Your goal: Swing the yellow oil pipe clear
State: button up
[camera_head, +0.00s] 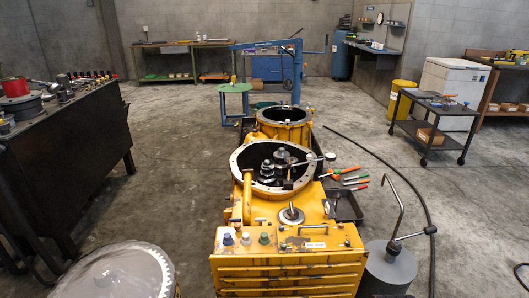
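A yellow transmission housing (236,163) stands in the middle of the floor, with a round open flange facing up. Dark gears and shafts (281,160) show inside it. A yellow pipe (247,197), which looks like the oil pipe, runs upright along the housing's near left side. It appears close against the housing; its ends are hard to make out. My gripper is not in view, so its place relative to the pipe cannot be seen.
A yellow box with coloured knobs (290,270) stands in front. A grey cylinder with a hooked rod (388,268) is at right. Tools (348,179) and a black hose (405,180) lie right of the housing. A dark bench (70,150) stands left. Floor between bench and housing is clear.

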aim_at(248, 174)
jog(key=i+j+u, duration=0.1)
jog(key=i, duration=0.5)
jog(key=i+j+u, duration=0.1)
jog(key=i+j, duration=0.2)
jog(key=i, duration=0.3)
